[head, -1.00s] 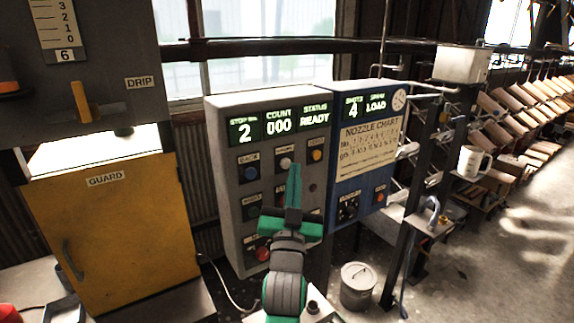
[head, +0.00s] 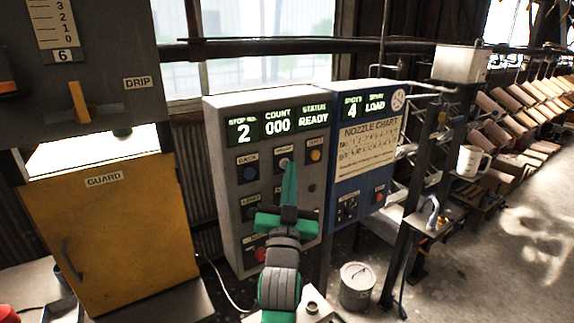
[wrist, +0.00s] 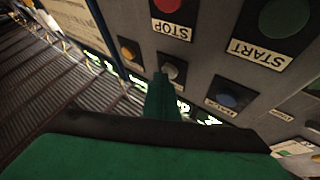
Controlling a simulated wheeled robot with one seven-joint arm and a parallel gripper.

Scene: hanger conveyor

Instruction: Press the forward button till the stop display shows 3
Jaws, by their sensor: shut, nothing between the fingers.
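The grey control panel (head: 215,150) carries a green stop display (head: 244,132) that reads 2. Below it are a blue back button (head: 250,173), the pale forward button (head: 283,162) and an orange button (head: 315,155). My green gripper (head: 290,168) is shut and empty, its tip just in front of the forward button and partly over it. In the wrist view the panel appears upside down, with the gripper tip (wrist: 161,80) close beside the pale forward button (wrist: 171,71). I cannot tell whether they touch.
The count display (head: 279,122) reads 000 and the status display (head: 312,117) READY. A red stop button (wrist: 172,5) and green start button (wrist: 284,15) lie near the tip. The blue nozzle panel (head: 345,190) adjoins on the right. A yellow guard (head: 105,230) stands left.

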